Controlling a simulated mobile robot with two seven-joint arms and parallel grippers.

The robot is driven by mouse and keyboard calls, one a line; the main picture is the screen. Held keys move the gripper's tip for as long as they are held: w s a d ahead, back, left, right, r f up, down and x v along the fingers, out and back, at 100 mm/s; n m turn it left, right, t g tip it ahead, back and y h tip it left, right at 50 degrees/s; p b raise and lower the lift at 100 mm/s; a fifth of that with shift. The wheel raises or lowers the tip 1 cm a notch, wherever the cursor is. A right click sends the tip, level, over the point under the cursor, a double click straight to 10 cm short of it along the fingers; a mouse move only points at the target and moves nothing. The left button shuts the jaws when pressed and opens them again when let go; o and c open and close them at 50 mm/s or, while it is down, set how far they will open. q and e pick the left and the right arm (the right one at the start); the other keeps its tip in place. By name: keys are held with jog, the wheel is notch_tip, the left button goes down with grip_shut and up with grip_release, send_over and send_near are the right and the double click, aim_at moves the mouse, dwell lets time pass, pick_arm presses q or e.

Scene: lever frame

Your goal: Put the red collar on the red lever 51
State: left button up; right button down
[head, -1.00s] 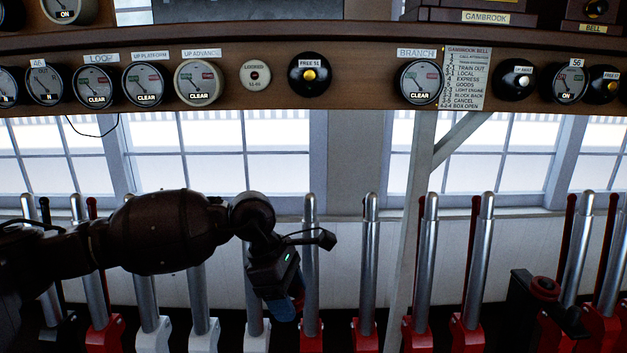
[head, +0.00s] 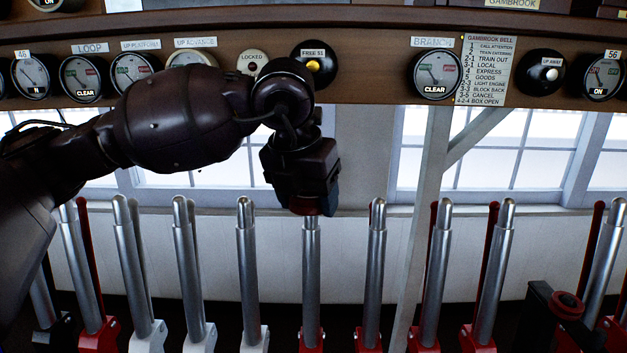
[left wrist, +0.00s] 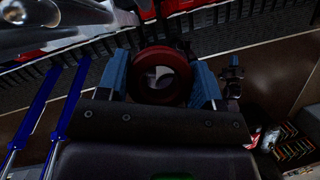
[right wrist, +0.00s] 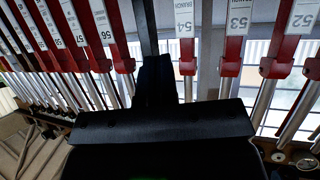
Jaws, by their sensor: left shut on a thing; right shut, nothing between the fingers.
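My left gripper (head: 311,208) is shut on the red collar, a dark red ring (left wrist: 137,75) between its blue fingers in the left wrist view. In the head view it sits at the top of a silver lever with a red base (head: 311,265), below the dial marked FREE 51. The lever's tip is hidden by the gripper and collar. A pale grey shape shows through the ring's hole. I cannot tell whether the collar is around the tip or just above it. My right gripper (right wrist: 155,80) is shut and empty, near the plates 54 and 56.
Neighbouring levers stand close on both sides, a white-based one (head: 247,265) to the left and a red-based one (head: 374,265) to the right. A dark bracket with a red ring (head: 567,304) is at lower right. The instrument shelf (head: 370,92) runs above the levers.

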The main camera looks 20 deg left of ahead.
pick_arm(q)
jog(key=shift+w+a+r+n, duration=0.1)
jog(key=shift+w+r+n, duration=0.5)
jog(key=shift+w+n, duration=0.2)
jog(key=shift+w+a+f+b, duration=0.2)
jog(key=shift+w+a+f, duration=0.15)
jog(key=shift+w, duration=0.75)
jog(key=shift+w+a+f+b, duration=0.15)
jog(key=shift+w+a+f, duration=0.2)
jog(key=shift+w, duration=0.75)
jog(key=shift+w+a+f+b, duration=0.25)
jog(key=shift+w+f, duration=0.1)
jog(key=shift+w, duration=0.75)
jog(key=shift+w+a+f, duration=0.1)
jog(key=shift+w+a, duration=0.05)
jog(key=shift+w, duration=0.5)
pick_arm(e)
jog(key=shift+s+f, duration=0.25)
jog(key=shift+f, duration=0.4)
jog(key=shift+s+f, duration=0.2)
jog(key=shift+f, duration=0.4)
